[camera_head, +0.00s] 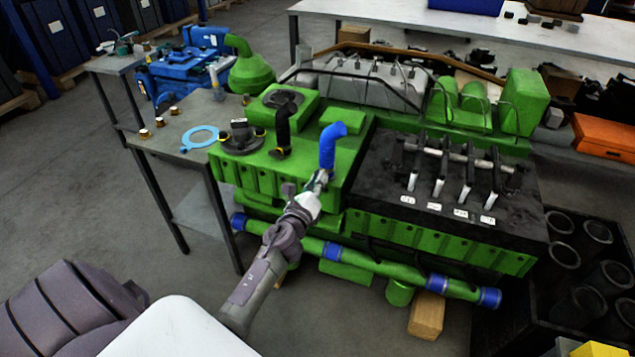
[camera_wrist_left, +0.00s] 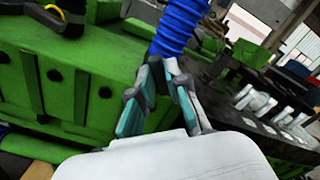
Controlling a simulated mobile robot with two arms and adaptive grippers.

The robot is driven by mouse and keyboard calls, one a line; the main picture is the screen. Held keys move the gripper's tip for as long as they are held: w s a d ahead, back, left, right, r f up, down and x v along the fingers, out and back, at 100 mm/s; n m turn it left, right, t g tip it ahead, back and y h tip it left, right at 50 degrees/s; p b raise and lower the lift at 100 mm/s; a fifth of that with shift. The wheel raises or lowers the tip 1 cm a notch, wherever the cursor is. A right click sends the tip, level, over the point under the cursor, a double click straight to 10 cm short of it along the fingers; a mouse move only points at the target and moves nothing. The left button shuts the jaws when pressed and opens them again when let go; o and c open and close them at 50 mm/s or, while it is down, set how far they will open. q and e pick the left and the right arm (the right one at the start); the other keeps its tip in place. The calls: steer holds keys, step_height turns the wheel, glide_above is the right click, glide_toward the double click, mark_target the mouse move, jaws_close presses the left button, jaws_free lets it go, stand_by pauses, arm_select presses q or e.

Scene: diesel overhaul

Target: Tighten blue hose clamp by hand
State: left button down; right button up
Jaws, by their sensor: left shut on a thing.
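The blue hose (camera_head: 328,146) rises from the green engine block (camera_head: 240,170), near the middle of the head view, and bends at its top. My left gripper (camera_head: 321,178) is at the lower end of the hose. In the left wrist view the blue ribbed hose (camera_wrist_left: 177,30) runs down to the fingertips of my left gripper (camera_wrist_left: 168,68), whose fingers are close together. They are shut at the hose's base. The clamp itself is hidden or too small to tell apart there. My right gripper is not in view.
A black hose (camera_head: 283,125) stands left of the blue one. A black head with several levers (camera_head: 440,180) lies to the right. A grey side table (camera_head: 180,125) holds a light-blue ring (camera_head: 200,138). A black crate of cylinders (camera_head: 590,260) stands at the right.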

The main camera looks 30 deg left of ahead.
arm_select(q)
steer(key=shift+s+d+f, duration=0.1)
steer(key=shift+f, duration=0.3)
steer(key=c, duration=1.3)
jaws_free()
steer(key=shift+c, duration=0.2)
steer(key=shift+o, duration=1)
steer(key=shift+r, duration=0.25)
steer(key=v, duration=1.2)
